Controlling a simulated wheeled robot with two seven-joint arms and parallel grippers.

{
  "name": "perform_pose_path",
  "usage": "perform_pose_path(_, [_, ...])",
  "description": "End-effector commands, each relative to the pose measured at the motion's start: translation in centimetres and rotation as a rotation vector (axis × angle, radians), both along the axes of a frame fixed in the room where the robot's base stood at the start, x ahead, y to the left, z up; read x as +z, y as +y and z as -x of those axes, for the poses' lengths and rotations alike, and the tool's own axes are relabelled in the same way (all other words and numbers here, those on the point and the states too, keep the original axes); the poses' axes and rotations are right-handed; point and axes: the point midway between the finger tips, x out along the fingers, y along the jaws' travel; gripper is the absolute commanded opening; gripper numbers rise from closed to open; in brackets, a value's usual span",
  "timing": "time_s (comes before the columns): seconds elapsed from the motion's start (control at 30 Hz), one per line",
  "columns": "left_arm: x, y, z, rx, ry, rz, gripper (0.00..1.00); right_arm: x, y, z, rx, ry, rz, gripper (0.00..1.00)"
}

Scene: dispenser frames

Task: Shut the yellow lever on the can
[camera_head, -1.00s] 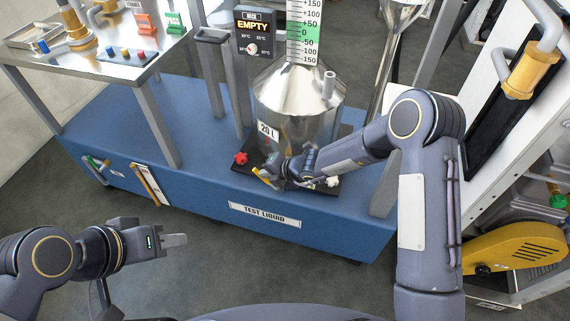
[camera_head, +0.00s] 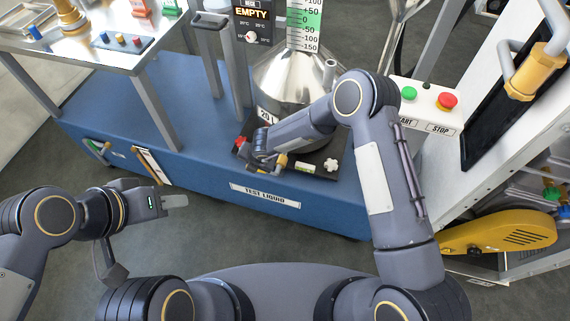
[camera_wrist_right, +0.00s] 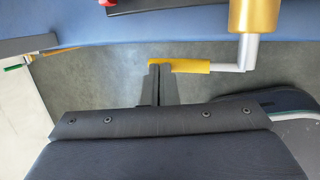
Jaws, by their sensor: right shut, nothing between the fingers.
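The silver can (camera_head: 290,85) with its conical top and 20 L label stands on a dark base on the blue platform. The lever's yellow handle (camera_wrist_right: 192,66) extends left on a grey rod from a gold valve body (camera_wrist_right: 243,14) in the right wrist view. My right gripper (camera_wrist_right: 160,66) is shut and empty, its tips overlapping the handle's left end; I cannot tell whether they touch. In the head view my right arm hides much of the can's lower front and the lever. My left gripper (camera_head: 175,201) is low at the left, away from the can; its jaw opening is unclear.
A red knob (camera_head: 240,141) and a white knob (camera_head: 331,165) flank the can's base. The EMPTY display (camera_head: 251,14) stands behind. A START/STOP box (camera_head: 428,107) and a white cabinet are at the right. The floor in front of the blue platform (camera_head: 210,183) is clear.

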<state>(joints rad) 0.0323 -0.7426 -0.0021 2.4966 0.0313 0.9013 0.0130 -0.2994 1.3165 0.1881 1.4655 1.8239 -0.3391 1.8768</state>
Motion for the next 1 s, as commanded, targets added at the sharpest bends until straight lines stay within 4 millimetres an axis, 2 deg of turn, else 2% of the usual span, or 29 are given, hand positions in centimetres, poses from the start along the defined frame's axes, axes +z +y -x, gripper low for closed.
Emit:
perform_pose_path(0.77, [-0.4, 0.0, 0.0, 0.0, 0.0, 0.0, 0.36, -0.7, 0.1, 0.0, 0.0, 0.002, 0.0, 0.0])
perform_pose_path(0.87, [0.2, 0.0, 0.0, 0.0, 0.0, 0.0, 0.36, -0.1, -0.1, -0.1, -0.001, 0.003, 0.0, 0.0])
perform_pose_path(1.0, [2.2, 0.0, 0.0, 0.0, 0.0, 0.0, 0.36, 2.2, -1.2, -0.5, -0.003, 0.0, -0.002, 0.0])
